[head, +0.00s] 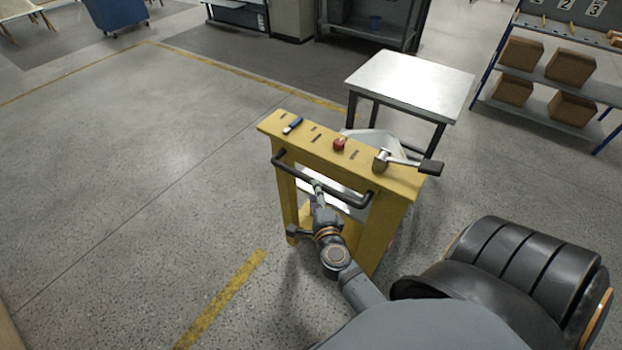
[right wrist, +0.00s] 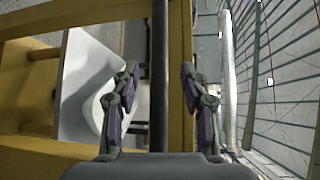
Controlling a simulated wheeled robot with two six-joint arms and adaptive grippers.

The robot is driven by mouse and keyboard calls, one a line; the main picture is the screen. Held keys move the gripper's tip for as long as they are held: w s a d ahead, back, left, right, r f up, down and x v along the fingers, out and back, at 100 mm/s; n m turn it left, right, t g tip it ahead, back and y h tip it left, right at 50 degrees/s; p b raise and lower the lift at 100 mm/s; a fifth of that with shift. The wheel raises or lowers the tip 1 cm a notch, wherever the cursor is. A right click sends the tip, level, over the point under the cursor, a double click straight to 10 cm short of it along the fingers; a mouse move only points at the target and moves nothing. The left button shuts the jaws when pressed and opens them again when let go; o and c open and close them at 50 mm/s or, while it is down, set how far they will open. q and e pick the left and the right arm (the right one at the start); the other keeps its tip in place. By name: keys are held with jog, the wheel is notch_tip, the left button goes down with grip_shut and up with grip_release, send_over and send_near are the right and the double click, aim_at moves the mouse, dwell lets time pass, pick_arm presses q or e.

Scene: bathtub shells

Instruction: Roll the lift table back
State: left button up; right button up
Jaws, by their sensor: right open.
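The lift table (head: 395,215) is yellow, with slots, a red knob (head: 339,144) and a lever with a black grip (head: 405,162) on its top. A black push handle (head: 325,182) runs along its near side. My right gripper (head: 317,188) is at the middle of this handle. In the right wrist view the open fingers (right wrist: 157,95) stand on either side of the black bar (right wrist: 160,60), with gaps on both sides. Whether the palm touches the bar cannot be told. My left gripper is not in view.
A white shell (right wrist: 85,85) shows beyond the bar. A white-topped table (head: 410,85) stands behind the lift table. A rack with brown boxes (head: 522,60) is at right. The floor at left is clear, with yellow lines (head: 222,300).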

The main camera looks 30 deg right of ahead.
jog(key=x, duration=0.6)
jog(key=shift+w+d+f, duration=0.1)
jog(key=shift+w, duration=0.05)
grip_shut()
